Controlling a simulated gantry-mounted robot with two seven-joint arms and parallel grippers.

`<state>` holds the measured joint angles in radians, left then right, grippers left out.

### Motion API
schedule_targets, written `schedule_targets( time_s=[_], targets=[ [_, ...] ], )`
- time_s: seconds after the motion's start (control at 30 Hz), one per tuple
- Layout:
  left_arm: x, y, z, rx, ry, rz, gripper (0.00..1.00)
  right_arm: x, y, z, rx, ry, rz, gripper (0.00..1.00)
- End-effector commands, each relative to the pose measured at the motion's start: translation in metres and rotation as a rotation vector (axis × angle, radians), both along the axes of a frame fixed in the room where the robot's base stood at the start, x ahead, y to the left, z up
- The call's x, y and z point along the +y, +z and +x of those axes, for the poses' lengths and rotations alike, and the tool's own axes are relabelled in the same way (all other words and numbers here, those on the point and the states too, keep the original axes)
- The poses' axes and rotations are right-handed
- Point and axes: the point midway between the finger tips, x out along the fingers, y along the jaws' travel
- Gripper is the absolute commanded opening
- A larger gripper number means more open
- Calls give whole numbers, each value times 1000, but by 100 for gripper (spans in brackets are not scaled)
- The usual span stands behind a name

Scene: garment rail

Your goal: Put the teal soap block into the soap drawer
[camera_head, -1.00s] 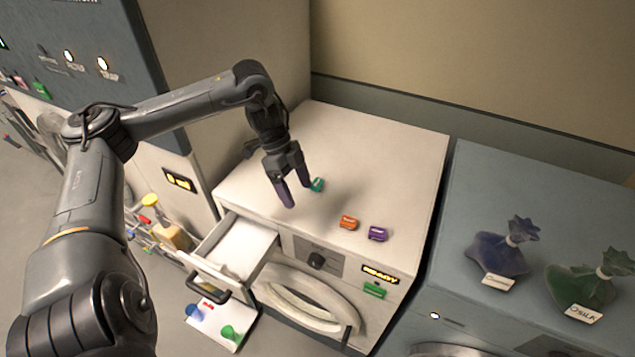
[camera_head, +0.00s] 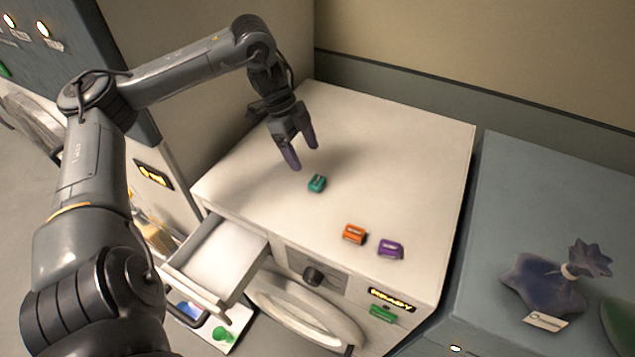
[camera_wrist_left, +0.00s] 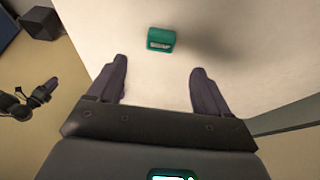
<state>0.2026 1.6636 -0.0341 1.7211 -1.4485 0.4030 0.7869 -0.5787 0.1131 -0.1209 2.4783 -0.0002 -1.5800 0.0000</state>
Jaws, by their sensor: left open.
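The teal soap block (camera_head: 317,183) lies on the white top of the washing machine. It also shows in the left wrist view (camera_wrist_left: 161,39), ahead of the fingertips and between their lines. My left gripper (camera_head: 304,157) is open and empty, above the machine top and just behind the block in the head view. Its two fingers also show in the left wrist view (camera_wrist_left: 159,80), apart from the block. The soap drawer (camera_head: 222,262) is pulled open at the machine's front left and looks empty. My right gripper is not in view.
An orange block (camera_head: 354,234) and a purple block (camera_head: 390,249) lie near the front edge of the machine top. A blue-grey unit with a tied dark bag (camera_head: 545,284) stands to the right. A tall cabinet stands to the left. The back of the machine top is clear.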

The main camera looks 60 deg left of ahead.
Motion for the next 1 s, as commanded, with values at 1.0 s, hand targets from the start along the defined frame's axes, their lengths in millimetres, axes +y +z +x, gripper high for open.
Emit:
schedule_targets(
  time_s=[1.0],
  targets=[
    [-22, -58, 15, 6, -1, 1, 79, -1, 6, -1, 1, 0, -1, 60]
  ],
)
